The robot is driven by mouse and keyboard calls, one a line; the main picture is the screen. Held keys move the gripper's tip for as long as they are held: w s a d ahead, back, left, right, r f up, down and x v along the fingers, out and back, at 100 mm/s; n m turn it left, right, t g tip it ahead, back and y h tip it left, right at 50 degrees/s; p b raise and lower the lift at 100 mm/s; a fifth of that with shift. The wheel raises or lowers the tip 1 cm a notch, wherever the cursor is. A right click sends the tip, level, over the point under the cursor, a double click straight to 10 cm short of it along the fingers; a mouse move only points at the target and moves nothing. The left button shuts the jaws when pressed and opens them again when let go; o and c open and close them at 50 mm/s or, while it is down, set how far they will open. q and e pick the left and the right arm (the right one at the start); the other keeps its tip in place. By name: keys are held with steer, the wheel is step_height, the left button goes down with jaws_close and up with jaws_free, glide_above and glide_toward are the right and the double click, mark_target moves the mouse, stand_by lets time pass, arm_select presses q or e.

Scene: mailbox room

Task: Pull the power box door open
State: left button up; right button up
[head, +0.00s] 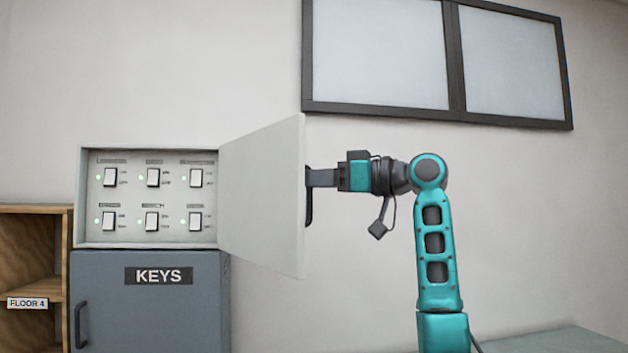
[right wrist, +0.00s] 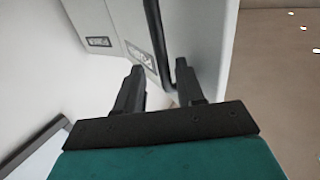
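The power box (head: 80,200) is mounted on the wall, and its switch panel is exposed. Its pale door (head: 262,195) stands swung out to the right, hinged at the box's right edge. My right gripper (head: 308,178) is at the door's outer face, near its free edge. The dark door handle (head: 309,210) shows there partly. In the right wrist view the handle (right wrist: 156,40) runs between the two fingertips of my right gripper (right wrist: 158,75), which are apart with gaps beside the bar. My left gripper is not in view.
A grey KEYS cabinet (head: 150,310) stands below the box. A wooden shelf (head: 30,245) marked FLOOR 4 is at the left. A dark-framed window or board (head: 380,50) hangs at the upper right. A greenish surface (head: 560,342) lies at the lower right.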

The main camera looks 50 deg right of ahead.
steer(key=b+v, duration=0.2)
steer(key=v, duration=1)
steer(key=shift+s+b, duration=0.35)
steer(key=shift+d, duration=0.1)
